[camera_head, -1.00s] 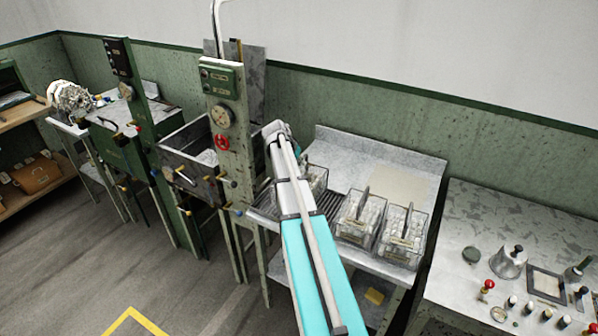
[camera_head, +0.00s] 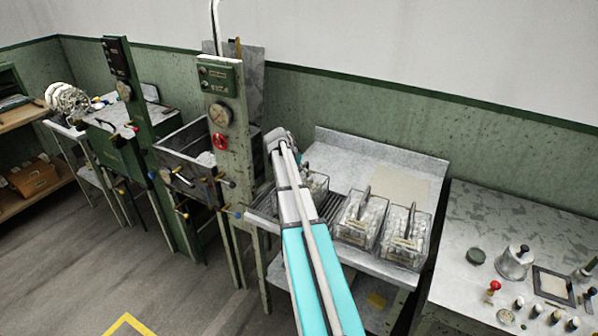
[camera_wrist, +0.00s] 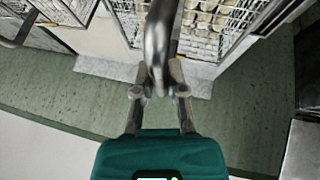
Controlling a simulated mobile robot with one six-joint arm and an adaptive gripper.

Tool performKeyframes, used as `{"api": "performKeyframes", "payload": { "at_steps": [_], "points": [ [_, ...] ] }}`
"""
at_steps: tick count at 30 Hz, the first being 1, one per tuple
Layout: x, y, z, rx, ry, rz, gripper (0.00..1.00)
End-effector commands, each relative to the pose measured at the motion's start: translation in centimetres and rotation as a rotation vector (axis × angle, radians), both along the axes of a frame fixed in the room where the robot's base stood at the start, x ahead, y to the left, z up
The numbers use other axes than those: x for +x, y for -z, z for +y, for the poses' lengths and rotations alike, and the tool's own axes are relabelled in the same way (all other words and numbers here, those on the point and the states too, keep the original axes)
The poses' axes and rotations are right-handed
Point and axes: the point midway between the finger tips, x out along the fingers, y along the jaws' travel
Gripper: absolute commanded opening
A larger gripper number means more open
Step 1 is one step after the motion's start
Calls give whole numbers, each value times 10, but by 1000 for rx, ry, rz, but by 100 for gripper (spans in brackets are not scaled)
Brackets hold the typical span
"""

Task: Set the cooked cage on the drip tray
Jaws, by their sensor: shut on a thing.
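My gripper (camera_wrist: 160,92) is shut on the metal handle (camera_wrist: 158,40) of a wire cage in the wrist view. White cocoons show behind mesh on either side of that handle. In the head view a clear-walled cage (camera_head: 318,186) shows partly behind my arm, over or beside the dark slatted drip tray (camera_head: 331,207). It looks like the held cage, but my arm hides its left part and my fingers. I cannot tell whether its underside touches the slats.
Two more cocoon-filled cages, one (camera_head: 357,224) beside the other (camera_head: 405,238), stand to the right on the metal table (camera_head: 345,150). A basin (camera_head: 185,145) and a gauge post (camera_head: 223,150) stand left. Another bench (camera_head: 505,215) with small tools is at right.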

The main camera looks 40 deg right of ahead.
Motion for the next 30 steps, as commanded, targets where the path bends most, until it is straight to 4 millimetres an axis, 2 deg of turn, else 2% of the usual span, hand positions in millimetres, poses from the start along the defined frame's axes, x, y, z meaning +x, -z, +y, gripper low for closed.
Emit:
{"api": "performKeyframes", "payload": {
  "at_steps": [5, 6, 10, 11, 23, 30],
  "points": [
    [0, 4, 0, -1, 0, 0, 0],
    [0, 3, 0, 0, 0, 0, 24],
    [0, 3, 0, 0, 0, 0, 48],
    [0, 3, 0, 0, -1, 1, 51],
    [0, 2, 1, 0, -1, 1, 51],
    [1, -6, 4, 0, -1, 0, 51]
  ]
}}
